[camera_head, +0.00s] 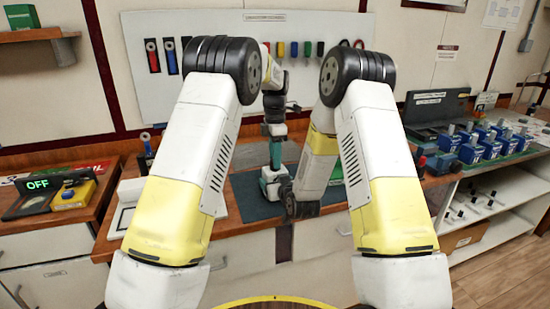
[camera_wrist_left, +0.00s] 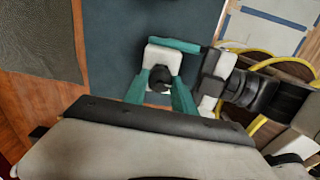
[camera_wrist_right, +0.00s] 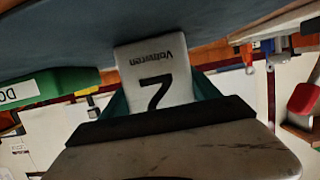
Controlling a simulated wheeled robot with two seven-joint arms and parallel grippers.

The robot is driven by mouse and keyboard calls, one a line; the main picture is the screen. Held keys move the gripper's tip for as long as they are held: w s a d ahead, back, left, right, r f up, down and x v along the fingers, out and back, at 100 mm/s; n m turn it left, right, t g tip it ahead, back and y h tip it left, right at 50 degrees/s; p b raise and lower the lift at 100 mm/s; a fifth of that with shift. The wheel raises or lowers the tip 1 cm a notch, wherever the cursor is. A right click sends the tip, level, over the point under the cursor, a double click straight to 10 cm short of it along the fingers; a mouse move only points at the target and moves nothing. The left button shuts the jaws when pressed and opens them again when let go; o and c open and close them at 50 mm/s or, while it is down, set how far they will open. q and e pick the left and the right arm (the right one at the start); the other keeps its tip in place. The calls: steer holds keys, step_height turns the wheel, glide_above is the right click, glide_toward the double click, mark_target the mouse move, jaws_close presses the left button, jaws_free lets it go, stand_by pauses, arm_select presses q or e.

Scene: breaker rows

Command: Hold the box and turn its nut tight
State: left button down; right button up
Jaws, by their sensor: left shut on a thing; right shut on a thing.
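A small white box (camera_wrist_left: 152,56) with a black nut (camera_wrist_left: 160,77) on top shows in the left wrist view, above the dark mat. My left gripper (camera_wrist_left: 161,84) points down with its teal fingers shut around the nut. In the head view the left gripper (camera_head: 275,158) is above the box, which is mostly hidden by fingers. My right gripper (camera_head: 276,180) comes from the side, shut on the box.
The dark mat (camera_head: 245,200) lies on the wooden bench. At left stand a panel reading OFF (camera_head: 38,185) and a yellow box (camera_head: 75,194). At right several blue breaker boxes (camera_head: 471,150) stand in rows on a green board. A tool board (camera_head: 130,35) hangs behind.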

arm_select(q)
steer(key=m, duration=1.2)
steer(key=shift+w+m, duration=0.1)
steer(key=shift+m, duration=0.3)
steer(key=m, duration=1.1)
steer(key=shift+m, duration=0.4)
steer(key=c, duration=1)
jaws_free()
